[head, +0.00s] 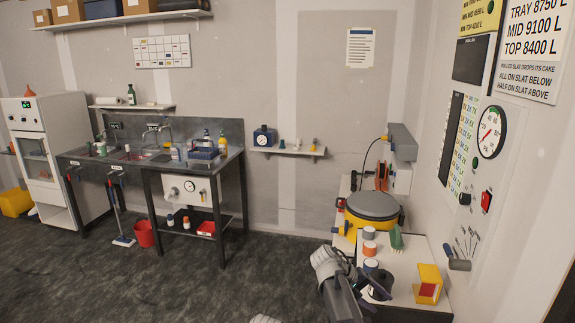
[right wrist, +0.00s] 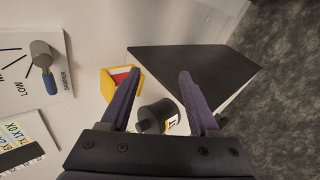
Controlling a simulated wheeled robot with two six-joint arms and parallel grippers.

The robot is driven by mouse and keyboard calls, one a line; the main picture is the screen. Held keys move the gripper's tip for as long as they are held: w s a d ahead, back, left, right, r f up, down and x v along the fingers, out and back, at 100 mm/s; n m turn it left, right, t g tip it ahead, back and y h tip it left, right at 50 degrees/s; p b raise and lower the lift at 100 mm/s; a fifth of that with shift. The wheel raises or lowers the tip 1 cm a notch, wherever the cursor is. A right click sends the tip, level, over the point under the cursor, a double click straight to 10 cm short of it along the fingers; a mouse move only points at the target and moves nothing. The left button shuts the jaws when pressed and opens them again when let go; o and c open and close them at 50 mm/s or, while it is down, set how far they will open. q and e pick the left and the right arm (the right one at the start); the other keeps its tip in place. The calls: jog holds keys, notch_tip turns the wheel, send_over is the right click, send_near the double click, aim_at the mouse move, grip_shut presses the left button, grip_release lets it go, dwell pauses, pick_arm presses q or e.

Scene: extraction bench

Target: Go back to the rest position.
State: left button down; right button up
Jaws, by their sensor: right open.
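My right gripper (head: 368,284) is low in the head view, over the near end of the white side bench (head: 403,295). In the right wrist view its two dark fingers (right wrist: 160,76) stand wide apart with nothing held between them. A black cylinder with a pale label (right wrist: 158,115) shows beyond the fingers, apparently standing free; in the head view it (head: 380,287) is right beside the gripper. My left gripper is out of view; only a small pale piece at the bottom edge of the head view may be part of my left arm.
A yellow and red holder (head: 428,284) stands right of the gripper. Several banded jars (head: 369,248) and a grey-lidded yellow pot (head: 373,207) stand behind it. The wall panel with a dial (head: 491,132) rises at the right. Dark floor (head: 200,285) at the left is open.

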jog(key=s+a+f+n+y, duration=0.1)
jog(key=s+a+f+y, duration=0.2)
jog(key=s+a, duration=0.7)
jog(key=s+a+f+n+y, duration=0.2)
jog(key=s+a+f+y, duration=0.2)
jog(key=s+a, duration=0.6)
jog(key=shift+s+a+y, duration=0.4)
jog(key=shift+s+y, duration=0.2)
jog(key=shift+s, duration=0.4)
